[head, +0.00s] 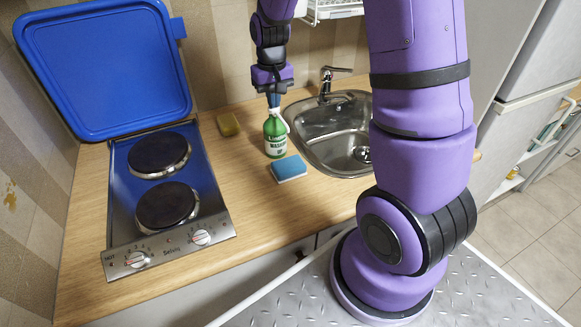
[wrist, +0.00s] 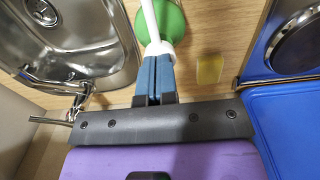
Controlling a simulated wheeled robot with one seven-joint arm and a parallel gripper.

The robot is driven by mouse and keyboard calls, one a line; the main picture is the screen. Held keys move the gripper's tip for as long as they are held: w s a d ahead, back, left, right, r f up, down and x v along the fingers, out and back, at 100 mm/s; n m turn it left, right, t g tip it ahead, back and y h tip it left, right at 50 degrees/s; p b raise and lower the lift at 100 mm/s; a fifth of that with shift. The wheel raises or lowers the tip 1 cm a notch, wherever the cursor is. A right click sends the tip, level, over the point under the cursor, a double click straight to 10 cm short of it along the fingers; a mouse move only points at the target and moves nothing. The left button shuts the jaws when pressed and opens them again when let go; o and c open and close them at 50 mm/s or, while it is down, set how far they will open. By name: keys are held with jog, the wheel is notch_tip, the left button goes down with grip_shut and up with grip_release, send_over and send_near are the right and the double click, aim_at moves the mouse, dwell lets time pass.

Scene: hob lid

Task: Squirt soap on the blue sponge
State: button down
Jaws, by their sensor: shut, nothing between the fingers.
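The blue sponge (head: 289,168), with a pale underside, lies flat on the wooden counter between the hob and the sink. A green soap bottle (head: 275,137) with a white label and white top stands upright just behind it. My gripper (head: 273,98) points down over the bottle's top, its fingers closed. In the wrist view my blue fingers (wrist: 154,75) are together, with the bottle's white nozzle (wrist: 150,22) at their tips and the green bottle body (wrist: 173,22) beyond. I cannot tell whether the fingertips touch the nozzle. The blue sponge does not show in the wrist view.
A steel sink (head: 314,113) with a tap (head: 327,82) is right of the bottle. The hob (head: 120,215) with its raised blue lid (head: 108,72) is at left. A yellow sponge (head: 229,124) lies near the wall. The front counter is clear.

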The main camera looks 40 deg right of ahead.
jog(key=shift+r, duration=1.75)
jog(key=shift+r, duration=3)
